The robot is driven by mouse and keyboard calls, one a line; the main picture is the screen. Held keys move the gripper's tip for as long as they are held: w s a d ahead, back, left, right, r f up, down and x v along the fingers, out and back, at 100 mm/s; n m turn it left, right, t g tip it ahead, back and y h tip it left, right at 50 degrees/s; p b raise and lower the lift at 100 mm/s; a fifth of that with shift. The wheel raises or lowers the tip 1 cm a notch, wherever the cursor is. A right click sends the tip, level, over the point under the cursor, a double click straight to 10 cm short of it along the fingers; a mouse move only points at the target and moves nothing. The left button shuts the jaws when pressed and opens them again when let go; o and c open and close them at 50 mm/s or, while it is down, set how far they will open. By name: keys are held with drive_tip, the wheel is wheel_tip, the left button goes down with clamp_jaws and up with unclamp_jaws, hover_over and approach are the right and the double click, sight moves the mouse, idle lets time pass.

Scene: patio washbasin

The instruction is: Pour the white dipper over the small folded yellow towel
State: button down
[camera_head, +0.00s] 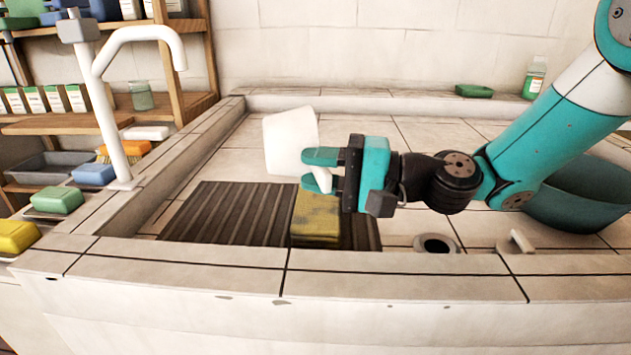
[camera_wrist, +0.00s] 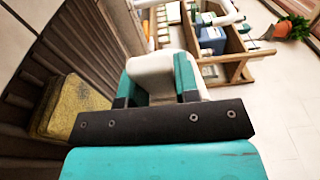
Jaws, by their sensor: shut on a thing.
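The white dipper (camera_head: 290,141) is held in the air, tilted, above the basin in the head view. My gripper (camera_head: 318,170) is shut on the dipper, apparently on its handle, and the dipper also shows between my fingers in the wrist view (camera_wrist: 150,72). The small folded yellow towel (camera_head: 316,219) lies on the dark slatted mat, below and slightly right of the dipper. It also shows at the left of the wrist view (camera_wrist: 77,108). The dipper is apart from the towel. Its inside is hidden, and no falling water can be made out.
The dark ribbed mat (camera_head: 232,212) lies in the tiled basin. A white faucet (camera_head: 108,90) stands at the left rim. A teal bowl (camera_head: 580,192), a drain hole (camera_head: 436,244) and a white stopper-like piece (camera_head: 516,242) are at the right. A green bottle (camera_head: 534,78) stands on the back ledge.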

drive_tip(key=shift+w+d+f+b, duration=0.1)
drive_tip(key=shift+w+f+b, duration=0.1)
drive_tip(key=shift+b, duration=2.2)
drive_tip(key=b, duration=0.2)
drive_tip(key=y+b, duration=0.1)
drive_tip(key=b, duration=0.2)
drive_tip(key=shift+s+d, duration=0.2)
drive_tip(key=shift+s, duration=0.05)
drive_tip(key=m+b, duration=0.1)
drive_tip(key=b, duration=0.5)
drive_tip(key=shift+w+d+f+y+b, duration=0.1)
drive_tip(key=shift+w+d+y+b, duration=0.1)
drive_tip(key=shift+y+b, duration=0.2)
drive_tip(key=shift+s+d+b, duration=0.1)
drive_tip(key=shift+d+b, duration=0.05)
drive_tip(key=shift+b, duration=1.15)
drive_tip(key=shift+r, duration=0.3)
